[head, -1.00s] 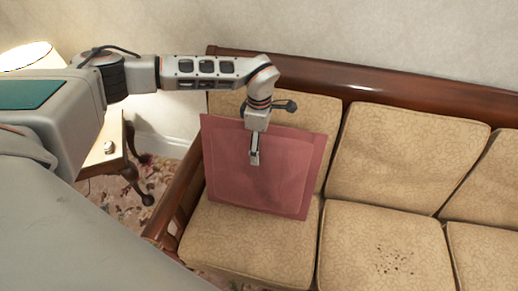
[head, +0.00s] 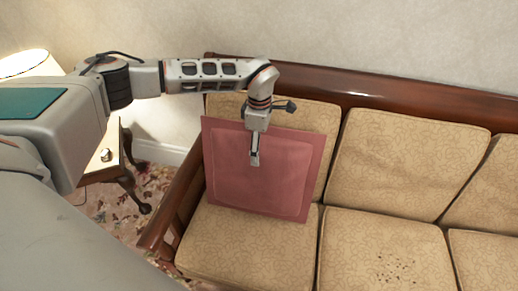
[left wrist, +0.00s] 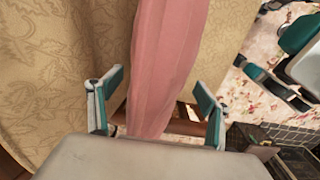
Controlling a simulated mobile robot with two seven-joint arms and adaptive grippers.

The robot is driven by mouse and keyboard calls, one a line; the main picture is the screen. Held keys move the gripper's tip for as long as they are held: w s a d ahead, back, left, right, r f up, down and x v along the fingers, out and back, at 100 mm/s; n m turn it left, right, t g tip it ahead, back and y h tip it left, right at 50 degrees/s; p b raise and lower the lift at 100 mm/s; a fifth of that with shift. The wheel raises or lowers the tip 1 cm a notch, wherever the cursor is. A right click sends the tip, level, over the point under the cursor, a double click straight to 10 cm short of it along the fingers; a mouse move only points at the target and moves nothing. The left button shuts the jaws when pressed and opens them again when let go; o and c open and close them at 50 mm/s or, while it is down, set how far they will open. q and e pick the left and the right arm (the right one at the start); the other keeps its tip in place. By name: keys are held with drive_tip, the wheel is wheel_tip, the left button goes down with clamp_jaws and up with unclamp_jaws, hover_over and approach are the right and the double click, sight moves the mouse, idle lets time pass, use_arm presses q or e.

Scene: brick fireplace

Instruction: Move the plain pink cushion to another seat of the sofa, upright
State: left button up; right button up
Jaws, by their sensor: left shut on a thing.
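The plain pink cushion (head: 262,185) stands upright, leaning slightly back, on the left seat of the sofa (head: 385,240), in front of that seat's back cushion. My left gripper (head: 254,160) comes down over its top edge and is shut on it; one finger shows against its front face. In the left wrist view the cushion (left wrist: 165,60) runs between the two fingers of the left gripper (left wrist: 158,112). The cushion's back and lower rear edge are hidden.
The middle seat (head: 360,225) is free, with dark specks on it. The sofa's wooden arm (head: 165,215) is close at the left, and its wooden back rail (head: 400,100) runs behind. A side table (head: 105,165) with a lit lamp (head: 28,62) stands at the left.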

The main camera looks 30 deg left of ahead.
use_arm(q)
drive_tip(key=shift+w+a+f+b, duration=0.15)
drive_tip(key=shift+w+b, duration=0.1)
drive_tip(key=shift+w, duration=0.35)
drive_tip(key=shift+w+a+b, duration=0.15)
drive_tip(key=shift+w+b, duration=0.05)
drive_tip(key=shift+w, duration=0.4)
use_arm(e)
drive_tip(key=shift+s+f, duration=0.45)
drive_tip(key=shift+f, duration=0.4)
use_arm(q)
drive_tip(key=o, duration=2.1)
drive_tip(key=shift+f, duration=0.1)
